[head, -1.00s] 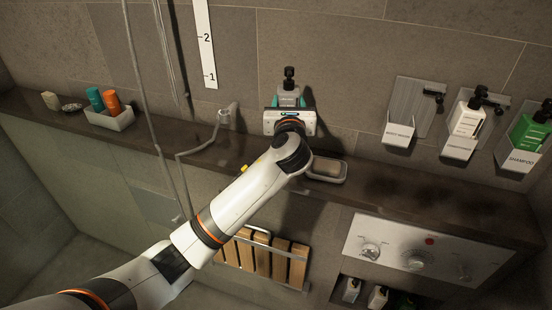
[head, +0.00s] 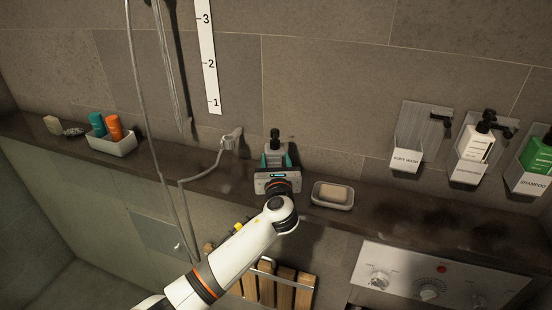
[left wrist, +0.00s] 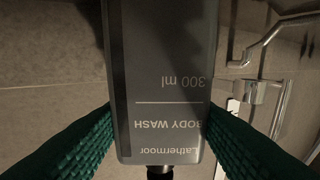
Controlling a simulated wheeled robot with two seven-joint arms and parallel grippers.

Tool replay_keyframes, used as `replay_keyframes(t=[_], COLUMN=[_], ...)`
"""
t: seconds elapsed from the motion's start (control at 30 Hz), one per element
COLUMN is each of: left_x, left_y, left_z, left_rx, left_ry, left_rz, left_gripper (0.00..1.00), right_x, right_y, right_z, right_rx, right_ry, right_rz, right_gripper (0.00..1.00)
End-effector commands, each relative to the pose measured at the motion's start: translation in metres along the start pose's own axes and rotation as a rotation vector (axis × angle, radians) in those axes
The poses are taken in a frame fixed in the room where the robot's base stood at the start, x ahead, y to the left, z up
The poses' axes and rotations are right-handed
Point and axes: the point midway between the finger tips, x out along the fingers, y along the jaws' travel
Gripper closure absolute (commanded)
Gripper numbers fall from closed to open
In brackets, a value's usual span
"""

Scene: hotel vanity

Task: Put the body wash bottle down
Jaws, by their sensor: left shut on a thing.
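The body wash bottle (head: 275,148) is grey with a black pump top. It is upright, just behind my left gripper (head: 276,160), over the dark stone shelf (head: 385,205) and left of the soap dish. The gripper hides its base, so I cannot tell whether it touches the shelf. In the left wrist view the bottle (left wrist: 160,85) fills the middle, its label upside down and its pump at the bottom edge. The green ridged fingers (left wrist: 160,135) of my left gripper are shut on its two sides. My right gripper is not in view.
A soap dish (head: 333,205) with a soap bar stands close to the right. A wall holder marked body wash (head: 405,160) is empty, beside holders with a white bottle (head: 475,145) and a green shampoo bottle (head: 540,153). A hose and tap (head: 231,140) are nearby.

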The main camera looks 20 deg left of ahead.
Motion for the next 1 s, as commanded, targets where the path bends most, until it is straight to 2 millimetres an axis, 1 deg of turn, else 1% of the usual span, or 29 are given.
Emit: replay_keyframes(t=[0.27,0.4,0.43,0.53,0.57,0.8,0.9,1.0], left_x=[0.0,0.0,0.0,0.0,0.0,0.0,0.0,-0.011], left_y=[0.0,0.0,0.0,0.0,0.0,0.0,0.0,0.001], left_z=[0.002,0.006,0.006,0.005,0.005,0.005,0.0,0.003], left_rx=[0.0,0.001,0.001,0.0,0.0,0.0,-0.002,-0.001], left_ry=[0.001,0.001,0.001,0.001,0.001,0.001,0.001,0.001], left_rz=[0.001,0.001,0.001,0.001,0.001,0.001,0.001,0.003], left_gripper=[0.73,0.73,0.47,0.31,0.28,0.28,0.28,0.28], right_x=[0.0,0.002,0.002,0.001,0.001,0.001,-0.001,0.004], right_y=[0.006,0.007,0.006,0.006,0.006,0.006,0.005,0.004], right_z=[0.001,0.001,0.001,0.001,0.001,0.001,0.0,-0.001], right_rx=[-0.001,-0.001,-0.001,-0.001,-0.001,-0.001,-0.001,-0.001], right_ry=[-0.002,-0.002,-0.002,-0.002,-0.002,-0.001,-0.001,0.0], right_rz=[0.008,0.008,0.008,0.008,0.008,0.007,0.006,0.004], right_gripper=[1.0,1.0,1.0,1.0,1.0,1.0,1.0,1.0])
